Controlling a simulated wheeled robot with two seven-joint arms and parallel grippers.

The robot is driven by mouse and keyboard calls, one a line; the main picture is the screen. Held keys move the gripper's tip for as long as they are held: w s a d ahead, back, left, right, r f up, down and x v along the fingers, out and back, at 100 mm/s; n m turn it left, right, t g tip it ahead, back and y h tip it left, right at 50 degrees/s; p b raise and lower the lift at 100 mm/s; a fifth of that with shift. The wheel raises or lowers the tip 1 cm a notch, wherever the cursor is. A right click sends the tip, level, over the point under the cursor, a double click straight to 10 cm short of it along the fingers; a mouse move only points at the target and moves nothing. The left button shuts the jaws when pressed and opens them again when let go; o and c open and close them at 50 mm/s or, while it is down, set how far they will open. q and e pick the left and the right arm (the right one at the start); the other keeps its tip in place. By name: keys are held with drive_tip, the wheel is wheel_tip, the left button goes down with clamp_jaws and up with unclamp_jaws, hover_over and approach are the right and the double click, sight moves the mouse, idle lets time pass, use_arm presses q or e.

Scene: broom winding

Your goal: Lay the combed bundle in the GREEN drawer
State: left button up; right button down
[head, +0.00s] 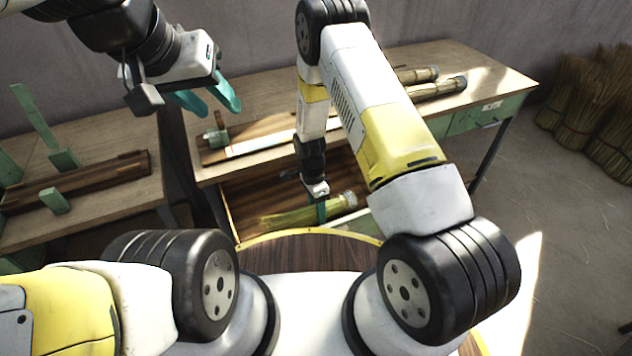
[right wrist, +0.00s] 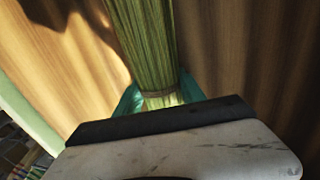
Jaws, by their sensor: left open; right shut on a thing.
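The combed bundle (head: 285,219) of yellow-green straw lies lengthwise in or just over an open wooden drawer (head: 250,185) under the middle table. My right gripper (head: 321,209) is shut around the bundle near its bound, cut end. In the right wrist view the bundle (right wrist: 145,40) runs between the teal fingers above brown wood grain. I cannot tell whether it touches the drawer floor. A green panel (head: 364,222) shows at the drawer's front right, partly hidden by my right arm. My left gripper (head: 221,110) is open and empty, high at the upper left.
Two more bundles (head: 440,88) lie on the middle table (head: 500,75). A closed green drawer front (head: 490,114) is at its right. A board with a green clamp (head: 217,137) lies at its left. A left table (head: 120,195) holds a dark wooden fixture. Straw sheaves (head: 580,105) stand far right.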

drive_tip(key=c, duration=0.6)
unclamp_jaws()
drive_tip(key=shift+w+a+r, duration=0.1)
drive_tip(key=shift+w+r, duration=0.15)
drive_tip(key=shift+r, duration=1.05)
drive_tip(key=shift+w+a+r, duration=0.15)
drive_tip(key=shift+w+r, duration=0.1)
drive_tip(key=shift+r, duration=1.05)
drive_tip(key=shift+w+a+r, duration=0.1)
drive_tip(key=shift+w+r, duration=0.15)
drive_tip(key=shift+r, duration=1.05)
